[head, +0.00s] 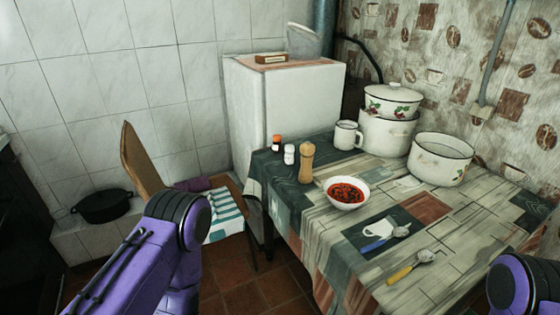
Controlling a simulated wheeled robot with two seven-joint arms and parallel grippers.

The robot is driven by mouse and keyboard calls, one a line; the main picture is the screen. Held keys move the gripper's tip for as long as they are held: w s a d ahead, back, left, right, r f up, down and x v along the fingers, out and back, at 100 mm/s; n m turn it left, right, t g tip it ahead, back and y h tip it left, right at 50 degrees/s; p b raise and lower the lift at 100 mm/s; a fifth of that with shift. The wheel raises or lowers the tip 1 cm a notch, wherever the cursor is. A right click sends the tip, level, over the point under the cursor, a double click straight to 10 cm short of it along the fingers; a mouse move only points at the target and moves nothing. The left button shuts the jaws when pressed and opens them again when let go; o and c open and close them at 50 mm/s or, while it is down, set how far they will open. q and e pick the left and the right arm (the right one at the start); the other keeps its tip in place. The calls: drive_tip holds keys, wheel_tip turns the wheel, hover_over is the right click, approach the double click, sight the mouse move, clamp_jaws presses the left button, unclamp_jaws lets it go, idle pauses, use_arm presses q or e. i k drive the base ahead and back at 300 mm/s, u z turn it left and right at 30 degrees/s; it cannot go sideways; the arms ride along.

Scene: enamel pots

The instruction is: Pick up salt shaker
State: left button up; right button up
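A small white shaker (289,154), which looks like the salt shaker, stands upright near the back left corner of the table (320,235). A small dark shaker with an orange-red cap (277,143) stands just behind it to the left. A taller wooden pepper mill (306,163) stands to its right and a little nearer. Purple links of my two arms show at the lower left and lower right. Neither gripper is in the picture, so I cannot see their fingers.
A bowl of red food (348,192), a white mug (347,136), stacked enamel pots (386,132) and a wide pot (440,159) stand on the table. Two utensils lie in front. A white fridge (290,100) stands behind, and a chair (143,165) is at the left.

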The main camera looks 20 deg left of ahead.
sight(289, 149)
drive_tip(key=u, duration=2.3)
drive_tip(key=i, duration=1.6)
drive_tip(key=z, duration=3.15)
